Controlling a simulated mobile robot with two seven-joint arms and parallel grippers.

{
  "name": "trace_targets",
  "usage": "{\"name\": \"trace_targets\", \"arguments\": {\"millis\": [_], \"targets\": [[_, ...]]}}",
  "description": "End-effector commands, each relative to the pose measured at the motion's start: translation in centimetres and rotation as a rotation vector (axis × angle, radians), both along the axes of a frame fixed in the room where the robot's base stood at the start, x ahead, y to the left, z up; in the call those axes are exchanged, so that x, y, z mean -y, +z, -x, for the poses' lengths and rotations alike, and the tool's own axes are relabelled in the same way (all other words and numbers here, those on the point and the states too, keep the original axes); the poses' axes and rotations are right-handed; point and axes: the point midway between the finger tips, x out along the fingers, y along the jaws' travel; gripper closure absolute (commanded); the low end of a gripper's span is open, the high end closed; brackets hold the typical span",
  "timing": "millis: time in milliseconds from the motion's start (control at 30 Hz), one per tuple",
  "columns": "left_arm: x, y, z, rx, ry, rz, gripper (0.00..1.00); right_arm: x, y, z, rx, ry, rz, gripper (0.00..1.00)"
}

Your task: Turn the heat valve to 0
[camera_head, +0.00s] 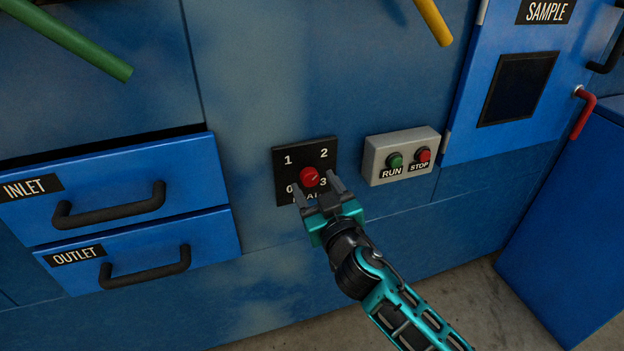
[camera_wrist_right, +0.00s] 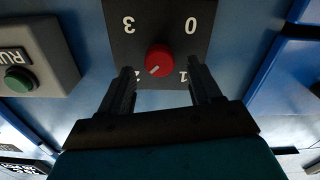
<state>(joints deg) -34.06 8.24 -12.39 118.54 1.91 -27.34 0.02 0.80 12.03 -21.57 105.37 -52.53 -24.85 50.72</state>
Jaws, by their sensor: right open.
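The heat valve is a red round knob (camera_head: 310,177) on a black square plate (camera_head: 289,170) marked 1, 2, 0 and 3 at its corners. The right wrist view shows the plate (camera_wrist_right: 121,45) upside down. There the white mark on the knob (camera_wrist_right: 158,60) points toward the 2. My right gripper (camera_head: 318,187) is open in front of the plate. In the right wrist view its fingers (camera_wrist_right: 161,72) stand on either side of the knob's lower part, apart from it as far as I can see. The label below the knob is partly hidden by the gripper. My left gripper is not in view.
A grey box (camera_head: 402,163) with a green RUN button and a red STOP button is right of the plate. INLET (camera_head: 190,170) and OUTLET (camera_head: 215,238) drawers with black handles are at left. Green (camera_head: 75,42) and yellow (camera_head: 433,20) bars are above. A red lever (camera_head: 583,115) is at right.

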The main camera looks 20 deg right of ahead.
Motion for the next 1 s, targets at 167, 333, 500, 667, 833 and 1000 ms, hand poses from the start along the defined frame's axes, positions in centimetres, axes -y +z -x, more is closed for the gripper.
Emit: {"name": "trace_targets", "arguments": {"millis": [167,333,500,667,833,1000], "targets": [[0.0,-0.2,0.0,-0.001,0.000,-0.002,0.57,-0.1,0.0,-2.0,0.001,0.000,0.002,0.37],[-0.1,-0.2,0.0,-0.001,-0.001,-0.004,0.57,-0.1,0.0,-2.6,-0.001,0.000,0.000,0.37],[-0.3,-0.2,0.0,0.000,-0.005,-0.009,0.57,-0.1,0.0,-2.7,-0.001,0.000,0.000,0.37],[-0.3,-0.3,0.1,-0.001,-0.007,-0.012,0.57,-0.1,0.0,-2.7,-0.001,0.000,0.000,0.44],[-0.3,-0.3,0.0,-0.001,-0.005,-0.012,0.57,-0.1,0.0,-2.7,-0.001,0.000,0.000,0.61],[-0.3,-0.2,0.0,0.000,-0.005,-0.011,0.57,-0.1,0.0,-2.7,-0.001,0.000,0.000,0.77]]}}
